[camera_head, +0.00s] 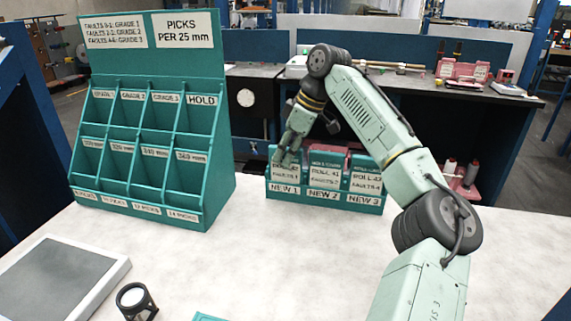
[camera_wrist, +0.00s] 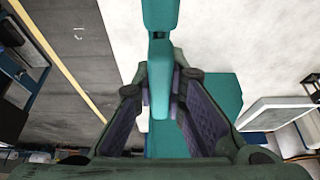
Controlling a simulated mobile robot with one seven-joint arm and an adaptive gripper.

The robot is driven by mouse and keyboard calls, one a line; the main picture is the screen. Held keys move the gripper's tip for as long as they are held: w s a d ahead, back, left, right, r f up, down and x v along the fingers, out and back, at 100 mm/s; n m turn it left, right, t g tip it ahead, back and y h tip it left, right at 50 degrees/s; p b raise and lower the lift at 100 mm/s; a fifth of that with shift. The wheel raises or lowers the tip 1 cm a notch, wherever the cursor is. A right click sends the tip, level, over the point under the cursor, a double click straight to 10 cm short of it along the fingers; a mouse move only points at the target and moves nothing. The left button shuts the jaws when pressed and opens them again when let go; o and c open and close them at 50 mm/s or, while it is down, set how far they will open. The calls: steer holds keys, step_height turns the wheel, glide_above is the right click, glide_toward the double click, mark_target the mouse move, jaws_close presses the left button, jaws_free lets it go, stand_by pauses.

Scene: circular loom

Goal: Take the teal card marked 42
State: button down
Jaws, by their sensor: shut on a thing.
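A low teal holder (camera_head: 317,198) stands on the white table with three slots labelled NEW 1, NEW 2 and NEW 3. Each slot has a teal card upright in it: left card (camera_head: 283,179), middle card (camera_head: 325,174) and right card (camera_head: 366,178). The middle number looks like 41; the right one is too small to read surely. My gripper (camera_head: 285,160) is at the top of the left card and hides its number. In the wrist view my gripper (camera_wrist: 159,80) is shut on a teal card (camera_wrist: 159,98), seen edge-on.
A tall teal rack (camera_head: 150,195) of empty-looking pockets, with grade and mm labels, stands left. A grey tablet-like panel (camera_head: 60,280) and a small black magnifier (camera_head: 136,299) lie in front. The table between rack and holder is clear. A dark workbench (camera_head: 440,100) stands behind.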

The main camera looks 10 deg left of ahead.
steer(key=shift+r, duration=0.2)
steer(key=shift+r, duration=0.35)
steer(key=shift+r, duration=0.1)
steer(key=shift+r, duration=3.2)
